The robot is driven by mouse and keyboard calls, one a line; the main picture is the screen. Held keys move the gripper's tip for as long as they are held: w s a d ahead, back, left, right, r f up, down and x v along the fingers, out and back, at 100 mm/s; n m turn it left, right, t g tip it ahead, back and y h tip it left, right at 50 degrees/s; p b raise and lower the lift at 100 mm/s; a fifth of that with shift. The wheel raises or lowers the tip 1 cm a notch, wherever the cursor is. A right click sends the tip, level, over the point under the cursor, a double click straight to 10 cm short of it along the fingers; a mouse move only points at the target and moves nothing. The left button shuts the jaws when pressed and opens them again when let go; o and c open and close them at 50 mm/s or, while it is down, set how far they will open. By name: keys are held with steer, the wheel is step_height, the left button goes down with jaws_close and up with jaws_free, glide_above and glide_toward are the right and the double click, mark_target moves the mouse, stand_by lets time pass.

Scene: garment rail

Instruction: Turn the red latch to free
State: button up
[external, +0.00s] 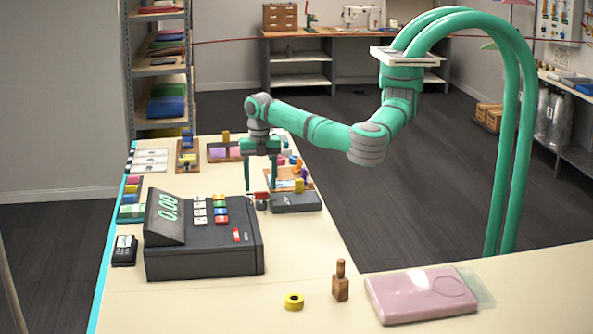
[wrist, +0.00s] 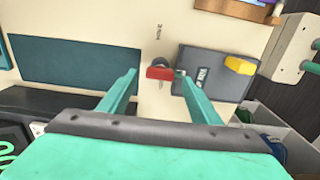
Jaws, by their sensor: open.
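The red latch (external: 261,196) is a small red bar on a dark round mount, standing on the counter just right of the cash register. It also shows in the wrist view (wrist: 159,73), lying crosswise in the picture. My gripper (external: 260,190) points down over the latch with its fingers apart. In the wrist view my gripper (wrist: 157,75) has one fingertip on each side of the latch. The right fingertip is very near the latch's right end; I cannot tell whether they touch. Nothing is held.
A dark grey box (external: 296,202) with a yellow part (wrist: 239,65) sits close right of the latch. The cash register (external: 205,250) stands close on the left. A dark teal panel (wrist: 70,62) lies left of the fingers. Bare counter shows in front (external: 300,250).

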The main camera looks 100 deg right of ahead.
mark_target(265, 196)
steer(key=shift+f, duration=1.35)
steer(key=shift+c, duration=0.4)
steer(key=c, duration=1)
steer(key=shift+o, duration=0.2)
